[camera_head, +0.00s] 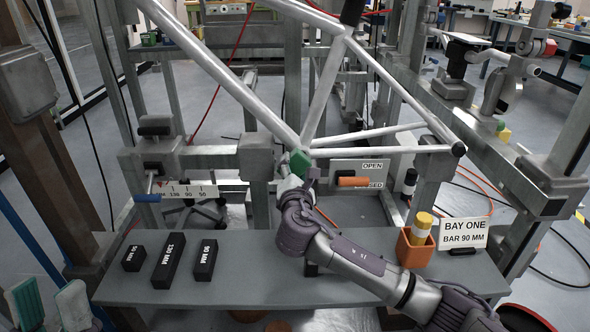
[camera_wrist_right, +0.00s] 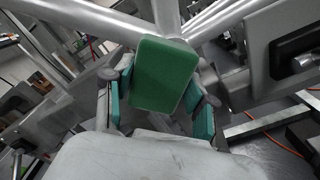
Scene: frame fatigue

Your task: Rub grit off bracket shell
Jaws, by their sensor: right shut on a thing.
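The bracket shell (camera_head: 304,147) is the junction where the silver frame tubes meet, in the middle of the head view. A green pad (camera_head: 300,163) is at its lower side. Whether they touch I cannot tell. My right gripper (camera_head: 299,181) is shut on this pad. In the right wrist view the pad (camera_wrist_right: 165,75) sits between the teal-lined fingers (camera_wrist_right: 160,115) and hides most of the shell behind it. My left gripper (camera_head: 48,303) is open and empty at the lower left, its two teal finger pads apart.
Several black bars lie on the grey shelf (camera_head: 235,292), including one marked 90 MM (camera_head: 206,260). An orange cup (camera_head: 415,249) holds a yellow-topped item beside a "BAY ONE, BAR 90 MM" sign (camera_head: 463,233). An orange lever (camera_head: 353,182) and a blue handle (camera_head: 147,198) are on the stand.

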